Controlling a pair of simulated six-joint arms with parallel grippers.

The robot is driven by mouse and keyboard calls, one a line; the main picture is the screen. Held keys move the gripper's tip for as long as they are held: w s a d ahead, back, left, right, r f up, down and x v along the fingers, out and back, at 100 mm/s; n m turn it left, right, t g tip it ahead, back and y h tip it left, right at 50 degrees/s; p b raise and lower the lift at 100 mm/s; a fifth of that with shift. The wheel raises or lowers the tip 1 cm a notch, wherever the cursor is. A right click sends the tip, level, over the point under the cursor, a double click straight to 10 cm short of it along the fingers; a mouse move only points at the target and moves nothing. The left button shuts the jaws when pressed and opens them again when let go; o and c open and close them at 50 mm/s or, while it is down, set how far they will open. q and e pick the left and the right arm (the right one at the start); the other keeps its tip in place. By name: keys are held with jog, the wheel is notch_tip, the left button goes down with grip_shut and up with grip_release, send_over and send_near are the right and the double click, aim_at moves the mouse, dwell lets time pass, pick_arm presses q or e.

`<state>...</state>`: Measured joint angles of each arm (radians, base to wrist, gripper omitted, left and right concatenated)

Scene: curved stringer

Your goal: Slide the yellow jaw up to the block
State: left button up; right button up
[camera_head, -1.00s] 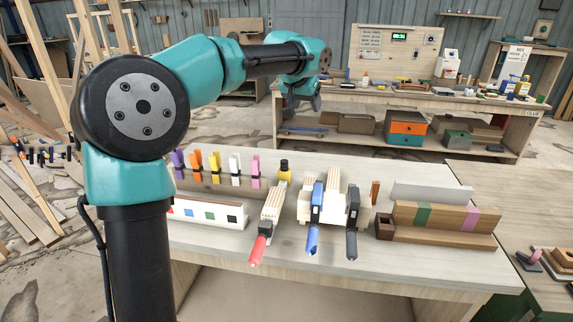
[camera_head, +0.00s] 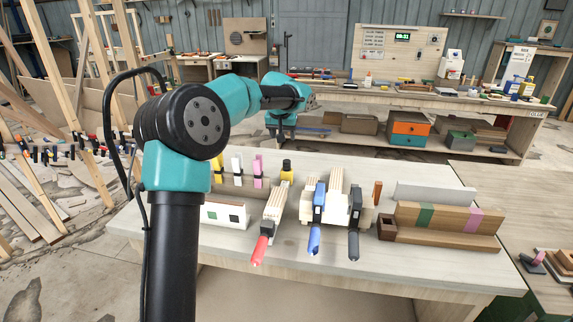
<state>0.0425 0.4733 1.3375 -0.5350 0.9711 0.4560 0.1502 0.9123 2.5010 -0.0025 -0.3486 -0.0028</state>
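A separate yellow thing with a black top (camera_head: 287,171) stands right of the rack. I cannot tell whether either is the yellow jaw. Clamps with red (camera_head: 260,249), blue (camera_head: 315,240) and black (camera_head: 354,242) handles lie around pale wooden blocks (camera_head: 339,207) at the bench's middle. My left gripper (camera_head: 281,131) is beyond the back edge of the bench, seen small and dark; its finger opening is unclear. My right gripper is not in view.
White (camera_head: 237,168) and pink (camera_head: 258,170) pieces stand on the rack. A striped wooden beam (camera_head: 446,217) and a pale bar (camera_head: 434,191) lie at the right. The bench front (camera_head: 400,270) is clear. A cluttered bench (camera_head: 400,91) stands behind.

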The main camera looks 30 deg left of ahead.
aim_at(287, 162)
pick_arm(q)
jog(key=x, duration=1.7)
jog(key=shift+d, duration=0.1)
jog(key=shift+c, duration=0.2)
jog(key=shift+s, duration=0.1)
grip_shut()
